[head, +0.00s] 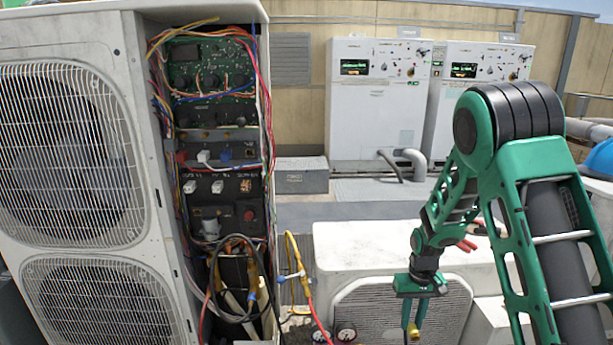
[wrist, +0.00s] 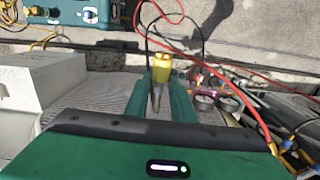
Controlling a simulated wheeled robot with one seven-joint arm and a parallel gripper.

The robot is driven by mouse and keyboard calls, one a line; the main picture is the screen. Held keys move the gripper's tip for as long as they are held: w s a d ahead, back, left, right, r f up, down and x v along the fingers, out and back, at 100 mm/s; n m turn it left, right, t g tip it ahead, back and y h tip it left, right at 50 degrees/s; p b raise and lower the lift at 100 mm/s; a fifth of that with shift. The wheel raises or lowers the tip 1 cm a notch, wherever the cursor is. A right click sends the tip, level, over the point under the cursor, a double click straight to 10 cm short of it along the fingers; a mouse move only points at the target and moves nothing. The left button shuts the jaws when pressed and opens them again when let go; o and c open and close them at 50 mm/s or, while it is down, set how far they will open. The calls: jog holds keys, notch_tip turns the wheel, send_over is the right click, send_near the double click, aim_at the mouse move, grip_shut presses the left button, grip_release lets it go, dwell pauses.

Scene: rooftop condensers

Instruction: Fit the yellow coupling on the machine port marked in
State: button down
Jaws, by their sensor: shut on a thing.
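My gripper (head: 412,318) points downward in the head view, in front of a low white condenser unit. It is shut on the yellow coupling (head: 413,332), which shows below the fingertips. In the wrist view, the green fingers of my gripper (wrist: 161,88) close around a grey stem below the yellow coupling (wrist: 162,66). A blue machine (wrist: 78,14) with a knob and brass fittings stands at the upper left of the wrist view, apart from the coupling. I cannot read any port marking, so the port marked in cannot be told.
An open condenser (head: 70,170) with exposed wiring stands at left. Gauges (head: 345,333) and a red hose (head: 318,322) lie near the low unit (head: 365,238). In the wrist view, a red hose (wrist: 250,108) and gauges (wrist: 229,103) crowd the right. A white box (wrist: 40,78) is at left.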

jog(key=c, duration=2.4)
grip_release()
jog(key=shift+c, duration=0.2)
grip_shut()
jog(key=w+d+f+n, duration=0.1)
jog(key=f+n, duration=0.2)
jog(key=f, duration=0.7)
jog(key=w+d+f+n+h, duration=0.1)
jog(key=d+f+n, duration=0.15)
jog(key=f, duration=0.75)
jog(key=w+d+f+n, duration=0.1)
jog(key=f+n, duration=0.3)
jog(key=f, duration=0.7)
jog(key=s+d+f+n, duration=0.1)
jog(key=s+f+n, duration=0.3)
jog(key=s+f, duration=0.75)
jog(key=s+d+f+n, duration=0.2)
jog(key=s+f+n, duration=0.3)
jog(key=f, duration=1.3)
jog(key=shift+t, duration=0.3)
jog(key=shift+w+d, duration=0.15)
jog(key=shift+d, duration=1)
jog(key=shift+w+d, duration=0.1)
jog(key=shift+d, duration=1.05)
jog(key=shift+d+r, duration=0.1)
jog(key=shift+d, duration=1.35)
